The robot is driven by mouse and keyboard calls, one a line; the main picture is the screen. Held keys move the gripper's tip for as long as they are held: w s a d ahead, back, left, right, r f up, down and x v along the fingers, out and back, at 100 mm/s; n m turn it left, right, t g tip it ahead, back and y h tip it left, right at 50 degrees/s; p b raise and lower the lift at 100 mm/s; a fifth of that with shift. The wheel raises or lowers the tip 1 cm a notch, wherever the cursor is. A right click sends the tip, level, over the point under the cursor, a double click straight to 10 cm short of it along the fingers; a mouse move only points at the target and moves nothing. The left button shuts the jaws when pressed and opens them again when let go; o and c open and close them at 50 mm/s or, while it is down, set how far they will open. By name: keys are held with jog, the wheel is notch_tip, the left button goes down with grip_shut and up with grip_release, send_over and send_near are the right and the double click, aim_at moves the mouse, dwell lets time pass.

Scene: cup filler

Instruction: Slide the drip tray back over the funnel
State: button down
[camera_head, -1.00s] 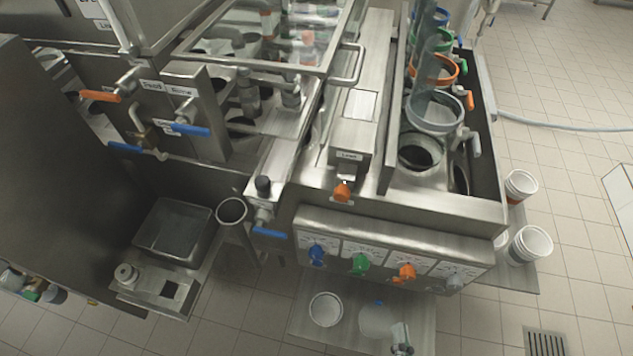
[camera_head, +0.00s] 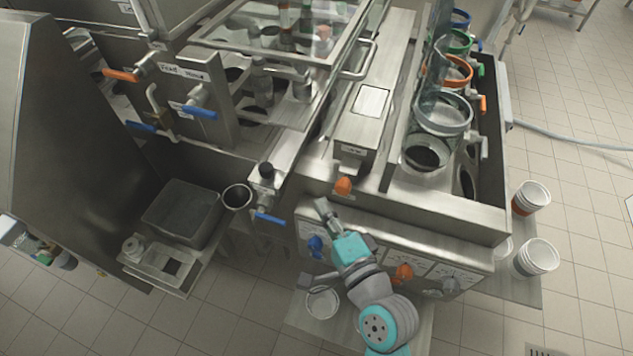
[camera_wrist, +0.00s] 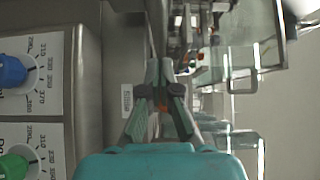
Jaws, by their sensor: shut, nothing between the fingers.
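My gripper (camera_head: 322,206) is shut and empty in front of the steel machine, above the knob panel. In the wrist view its two fingers (camera_wrist: 159,70) meet at the tips. Just beyond it is an orange knob (camera_head: 343,186), below a long steel housing (camera_head: 352,160) with a label; a gap seems to remain between them. An orange part also shows behind the fingers in the wrist view (camera_wrist: 182,118). A grey rectangular tray (camera_head: 150,214) sits low at left, beside a round, funnel-like steel cup (camera_head: 237,196). I cannot tell for certain which parts are the drip tray and funnel.
A blue knob (camera_head: 315,245) and an orange knob (camera_head: 402,273) sit on the front panel near my arm. A blue-handled valve (camera_head: 270,218) projects left of my gripper. A white bucket (camera_head: 322,302) stands below. White buckets (camera_head: 538,258) stand at right.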

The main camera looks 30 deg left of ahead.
aim_at(296, 162)
jog(key=x, duration=0.9)
jog(key=shift+w+a, duration=0.25)
jog(key=shift+a, duration=0.05)
